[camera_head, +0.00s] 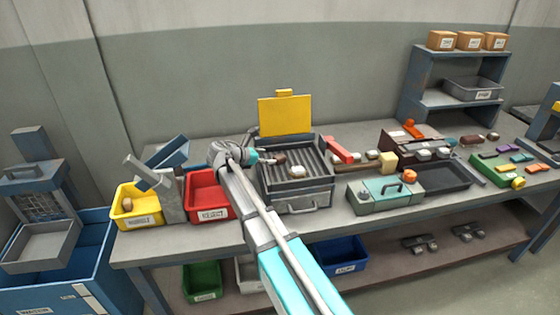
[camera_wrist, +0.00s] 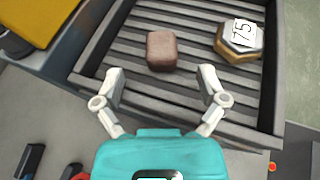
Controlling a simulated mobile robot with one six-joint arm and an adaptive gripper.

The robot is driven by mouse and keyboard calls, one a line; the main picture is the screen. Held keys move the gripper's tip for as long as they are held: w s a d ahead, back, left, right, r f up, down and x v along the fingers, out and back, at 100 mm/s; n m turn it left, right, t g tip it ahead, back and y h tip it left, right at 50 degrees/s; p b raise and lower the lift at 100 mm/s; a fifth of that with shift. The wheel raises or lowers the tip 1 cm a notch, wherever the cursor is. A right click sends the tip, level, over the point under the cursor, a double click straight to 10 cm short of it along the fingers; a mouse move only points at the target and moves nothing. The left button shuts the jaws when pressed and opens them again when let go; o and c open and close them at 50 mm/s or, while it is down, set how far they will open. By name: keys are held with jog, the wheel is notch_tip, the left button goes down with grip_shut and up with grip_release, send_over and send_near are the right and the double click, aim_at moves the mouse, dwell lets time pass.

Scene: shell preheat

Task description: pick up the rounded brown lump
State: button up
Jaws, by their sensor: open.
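A rounded brown lump (camera_wrist: 162,50) lies on the dark slatted grate (camera_wrist: 182,97) in the wrist view. In the head view the brown lump (camera_head: 280,159) sits on the grate (camera_head: 310,158), close to the tip of my arm. My gripper (camera_wrist: 163,85) is open and empty, its two fingers spread wide. The lump shows beyond the fingertips, between their lines, and apart from both. In the head view my gripper (camera_head: 268,159) is small, and its fingers are hard to make out.
A hexagonal piece with a white "75" label (camera_wrist: 240,37) lies right of the lump on the grate. A raised yellow panel (camera_head: 285,115) stands behind the grate. A red bin (camera_head: 208,213) is left of it; a teal-topped box (camera_head: 385,189) is right.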

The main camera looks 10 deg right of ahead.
aim_at(277, 157)
jog(key=shift+b+x, duration=0.6)
jog(key=shift+x, duration=1.4)
jog(key=shift+r, duration=0.1)
jog(key=c, duration=1.2)
jog(key=shift+c, duration=0.2)
jog(key=shift+r, duration=0.1)
jog(key=shift+r+p, duration=0.9)
jog(key=shift+p, duration=0.15)
jog(key=s+a+r+p, duration=0.4)
jog(key=s+r+p, duration=0.7)
jog(key=s, duration=0.2)
jog(key=shift+s+a, duration=0.2)
jog(key=shift+a, duration=0.05)
